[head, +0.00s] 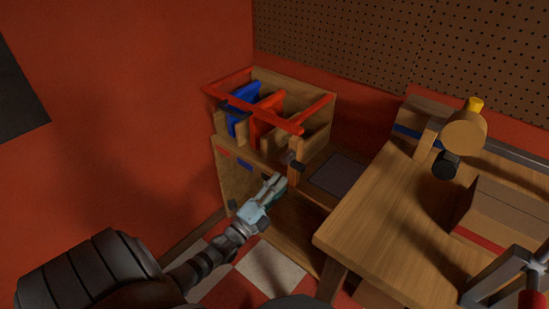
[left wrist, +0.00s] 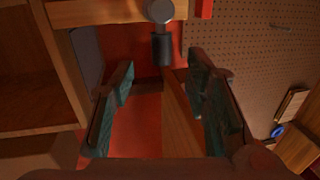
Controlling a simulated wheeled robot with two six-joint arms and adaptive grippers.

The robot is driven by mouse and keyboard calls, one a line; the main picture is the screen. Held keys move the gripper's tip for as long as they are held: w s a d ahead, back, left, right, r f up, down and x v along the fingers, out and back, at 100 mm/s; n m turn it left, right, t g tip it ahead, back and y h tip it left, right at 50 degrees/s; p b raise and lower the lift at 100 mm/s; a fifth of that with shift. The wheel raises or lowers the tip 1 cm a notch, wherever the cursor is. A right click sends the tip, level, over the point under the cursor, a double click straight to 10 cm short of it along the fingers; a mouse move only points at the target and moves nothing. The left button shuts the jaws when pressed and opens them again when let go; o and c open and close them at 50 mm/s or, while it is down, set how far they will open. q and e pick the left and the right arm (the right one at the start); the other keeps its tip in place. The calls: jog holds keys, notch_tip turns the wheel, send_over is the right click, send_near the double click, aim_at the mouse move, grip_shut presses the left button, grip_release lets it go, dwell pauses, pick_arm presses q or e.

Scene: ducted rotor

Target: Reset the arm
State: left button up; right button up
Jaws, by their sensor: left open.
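My left gripper (head: 274,187) reaches in from the lower left in the head view, in front of the wooden cabinet (head: 238,188). In the left wrist view its two green-padded fingers (left wrist: 163,108) are spread apart with nothing held between them. Beyond the fingertips is a grey knob with a dark stem (left wrist: 161,28), fixed near a wooden edge.
A wooden rack (head: 318,112) with red rails and blue and red panels stands on the cabinet. A grey pad (head: 338,174) lies to the right of the gripper. A wooden table (head: 375,235) at the right holds a brown box (head: 505,213) and a round wooden device (head: 463,134).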

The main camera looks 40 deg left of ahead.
pick_arm(q)
jog(key=shift+s+f, duration=0.25)
jog(key=shift+s, duration=1)
